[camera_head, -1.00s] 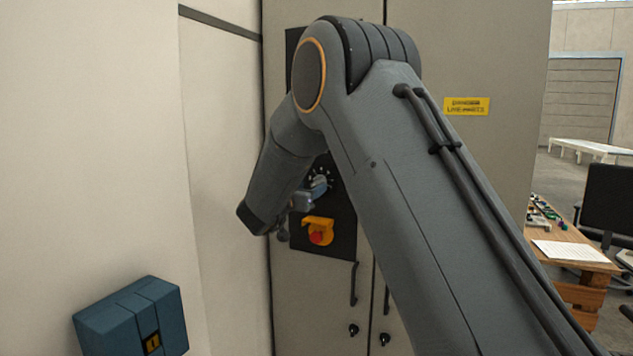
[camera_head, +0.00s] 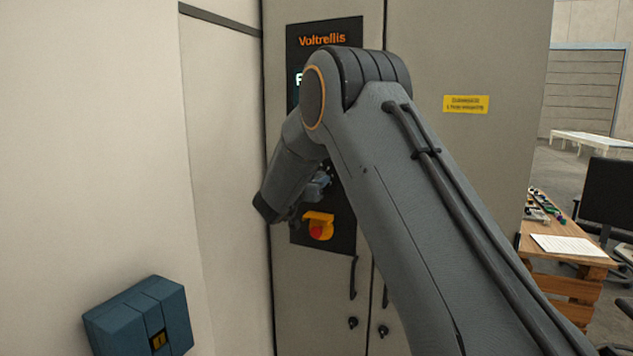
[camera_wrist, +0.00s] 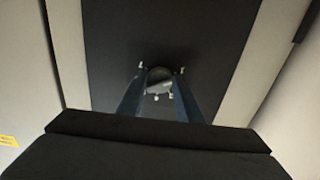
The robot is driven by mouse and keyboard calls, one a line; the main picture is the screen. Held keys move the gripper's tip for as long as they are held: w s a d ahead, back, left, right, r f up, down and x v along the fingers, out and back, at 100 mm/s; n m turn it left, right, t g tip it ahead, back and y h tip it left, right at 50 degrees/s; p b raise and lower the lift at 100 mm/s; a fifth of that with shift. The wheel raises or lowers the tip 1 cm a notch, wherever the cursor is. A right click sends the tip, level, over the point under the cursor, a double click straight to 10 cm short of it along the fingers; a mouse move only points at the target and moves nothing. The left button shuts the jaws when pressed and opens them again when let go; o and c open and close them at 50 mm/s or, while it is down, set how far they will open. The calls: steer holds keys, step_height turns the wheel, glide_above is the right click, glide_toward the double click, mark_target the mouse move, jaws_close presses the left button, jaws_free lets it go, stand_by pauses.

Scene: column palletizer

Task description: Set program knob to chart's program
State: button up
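The program knob (camera_wrist: 159,78) is a grey dial on the dark cabinet panel (camera_wrist: 105,50), with pale marks around it. In the wrist view it lies between the tips of my gripper (camera_wrist: 160,73), with a narrow gap appearing on each side. My gripper is open; I cannot tell how far its tips reach along the knob. In the head view my gripper (camera_head: 317,186) is at the panel, partly behind my arm, and the knob is hidden there. The chart's program cannot be read; my arm covers most of a lit display (camera_head: 297,79).
A yellow-housed red button (camera_head: 319,228) sits just below the knob area. Black door handles (camera_head: 353,278) are lower down. A blue box (camera_head: 140,318) is on the left wall. At right is a wooden desk (camera_head: 565,262) with a paper sheet (camera_head: 568,246).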

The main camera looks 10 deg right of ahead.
steer(key=shift+m+b, duration=0.4)
steer(key=shift+b, duration=0.15)
steer(key=m+b, duration=0.7)
steer(key=shift+a, duration=0.1)
stand_by(0.5)
steer(key=o, duration=1)
steer(key=shift+o, duration=0.2)
